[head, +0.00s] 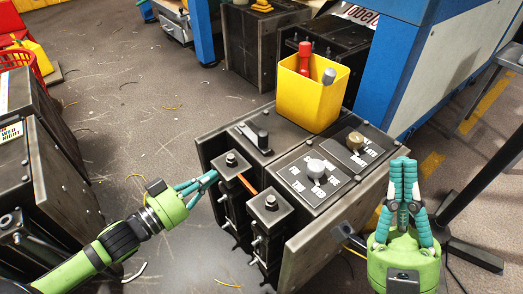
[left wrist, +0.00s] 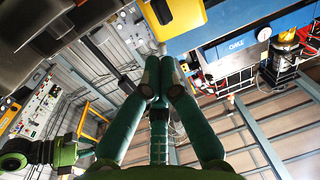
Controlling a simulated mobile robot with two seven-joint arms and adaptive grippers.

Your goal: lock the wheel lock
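A dark metal unit (head: 300,226) stands in the middle of the head view. On its top are a plate with a short dark lever (head: 263,139), a panel with a silver knob (head: 316,168) and a panel with a brass knob (head: 355,141). No part is clearly readable as the wheel lock. My left gripper (head: 212,177) has its teal fingertips together, close beside the square bolted block (head: 231,163) on the unit's left side; contact is unclear. In the left wrist view its fingers (left wrist: 163,75) converge with nothing visible between them. My right gripper (head: 404,163) points upward, fingers together and empty, right of the unit.
A yellow bin (head: 312,94) with tools stands on the unit's back. Another dark cabinet (head: 55,170) is at the left. A blue and white machine (head: 430,65) and a dark slanted stand (head: 470,195) are at the right.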

